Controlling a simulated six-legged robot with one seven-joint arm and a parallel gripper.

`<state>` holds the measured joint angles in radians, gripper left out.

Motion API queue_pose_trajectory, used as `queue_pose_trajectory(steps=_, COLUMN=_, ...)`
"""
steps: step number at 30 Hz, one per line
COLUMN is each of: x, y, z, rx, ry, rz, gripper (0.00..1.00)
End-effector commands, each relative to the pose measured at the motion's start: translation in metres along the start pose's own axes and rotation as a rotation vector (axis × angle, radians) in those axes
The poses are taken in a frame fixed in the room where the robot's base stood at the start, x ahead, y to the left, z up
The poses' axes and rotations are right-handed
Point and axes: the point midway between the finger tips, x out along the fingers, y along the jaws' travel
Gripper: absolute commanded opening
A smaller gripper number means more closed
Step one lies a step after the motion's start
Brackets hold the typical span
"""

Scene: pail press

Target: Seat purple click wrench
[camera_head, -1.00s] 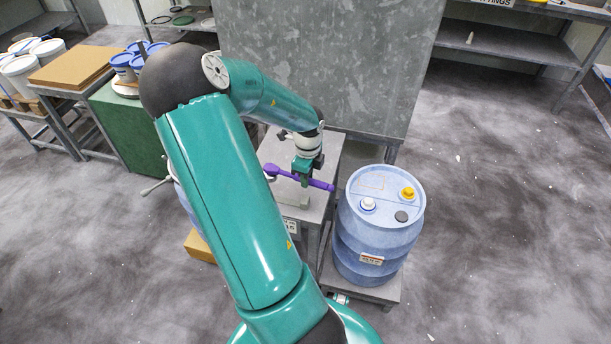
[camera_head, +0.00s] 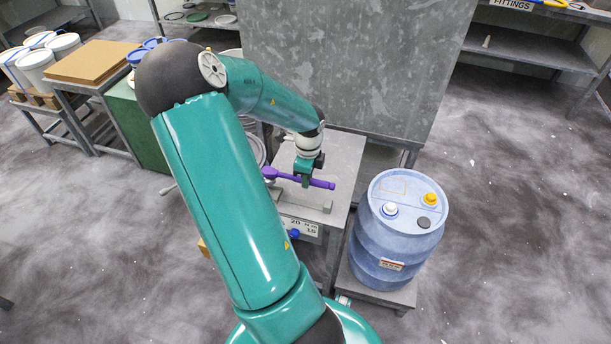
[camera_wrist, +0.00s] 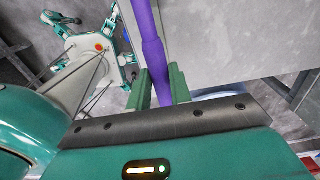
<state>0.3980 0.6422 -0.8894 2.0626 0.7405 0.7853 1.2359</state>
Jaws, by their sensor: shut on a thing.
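The purple click wrench (camera_head: 321,184) is held level in my gripper (camera_head: 306,180), above the grey metal stand. In the wrist view, the wrench (camera_wrist: 151,45) runs between the two green fingers of my gripper (camera_wrist: 160,88), which are shut on it. Its wider head end points left in the head view, and its handle sticks out to the right. A low grey bracket (camera_head: 325,206) lies on the stand top (camera_head: 343,160) just below the wrench. Whether they touch I cannot tell. A number plate (camera_head: 299,225) and a blue knob (camera_head: 294,233) are on the stand's front.
A blue drum (camera_head: 397,240) with white, yellow and dark caps stands on a low platform right of the stand. A large grey metal panel (camera_head: 350,60) rises behind. Pails (camera_head: 62,45) and a cardboard stack (camera_head: 92,62) are at the left. The floor at right is clear.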

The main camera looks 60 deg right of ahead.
Motion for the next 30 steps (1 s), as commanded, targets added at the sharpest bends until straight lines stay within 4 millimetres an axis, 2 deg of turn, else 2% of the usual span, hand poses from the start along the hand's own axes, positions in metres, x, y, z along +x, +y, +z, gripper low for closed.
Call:
queue_pose_trajectory(steps=11, x=0.002, y=-0.001, z=-0.004, rx=0.003, ry=-0.003, rz=-0.001, gripper=0.0)
queue_pose_trajectory(steps=24, x=0.04, y=-0.001, z=-0.004, rx=0.003, ry=-0.003, rz=0.0, gripper=0.0)
queue_pose_trajectory(steps=30, x=0.046, y=-0.001, z=-0.003, rx=0.002, ry=-0.004, rz=-0.001, gripper=0.0)
